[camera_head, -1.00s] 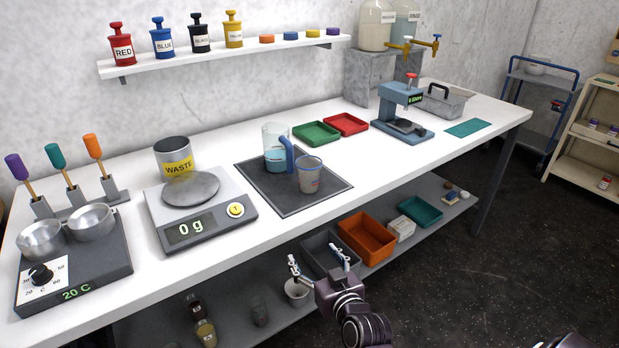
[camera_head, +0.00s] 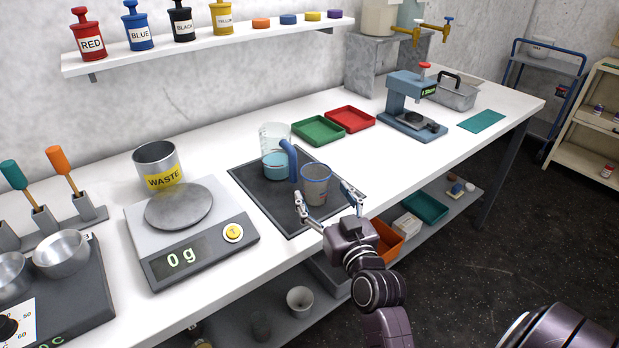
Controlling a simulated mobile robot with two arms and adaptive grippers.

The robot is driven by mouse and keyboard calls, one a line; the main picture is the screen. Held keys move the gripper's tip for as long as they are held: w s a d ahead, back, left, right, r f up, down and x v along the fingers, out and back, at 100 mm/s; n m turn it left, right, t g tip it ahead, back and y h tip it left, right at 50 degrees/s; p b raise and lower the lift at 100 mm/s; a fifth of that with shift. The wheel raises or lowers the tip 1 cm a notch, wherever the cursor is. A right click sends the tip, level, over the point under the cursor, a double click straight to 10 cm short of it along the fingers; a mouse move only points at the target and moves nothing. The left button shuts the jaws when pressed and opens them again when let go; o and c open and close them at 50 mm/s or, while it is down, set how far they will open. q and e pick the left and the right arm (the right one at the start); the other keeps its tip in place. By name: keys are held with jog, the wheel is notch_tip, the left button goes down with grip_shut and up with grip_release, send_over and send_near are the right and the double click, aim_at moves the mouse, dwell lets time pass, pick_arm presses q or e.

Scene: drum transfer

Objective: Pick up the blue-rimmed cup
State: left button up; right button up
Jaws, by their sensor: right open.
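The blue-rimmed cup (camera_head: 315,186) is a translucent grey cup standing upright on the dark mat (camera_head: 262,196) on the bench. My right gripper (camera_head: 328,200) is open, its two fingers on either side of the cup at the front. I cannot tell whether either finger touches it. A clear pitcher with a blue handle and blue liquid (camera_head: 275,155) stands just behind and left of the cup, with its handle close to the cup's rim. My left gripper is not in view.
A scale (camera_head: 190,230) reading 0 g and a waste can (camera_head: 157,166) stand to the left. Green (camera_head: 318,130) and red (camera_head: 350,119) trays lie behind right, with a press (camera_head: 412,105) beyond. The white bench top right of the mat is clear.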

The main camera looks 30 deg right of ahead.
aim_at(312, 167)
jog(key=shift+w+d+r, duration=0.1)
jog(key=shift+w+d, duration=0.05)
jog(key=shift+w, duration=0.35)
jog(key=shift+w+d+r, duration=0.1)
jog(key=shift+w+r, duration=0.05)
jog(key=shift+w, duration=0.1)
jog(key=shift+w+d+r+p, duration=0.25)
jog(key=shift+w+r+p, duration=0.1)
jog(key=shift+w, duration=0.2)
jog(key=x, duration=0.3)
jog(key=shift+w+d+f+p, duration=0.2)
jog(key=shift+w+d+p, duration=0.1)
jog(key=shift+w, duration=0.25)
jog(key=shift+c, duration=0.5)
jog(key=c, duration=0.7)
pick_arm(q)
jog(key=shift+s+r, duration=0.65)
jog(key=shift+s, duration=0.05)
pick_arm(e)
jog(key=shift+c, duration=0.9)
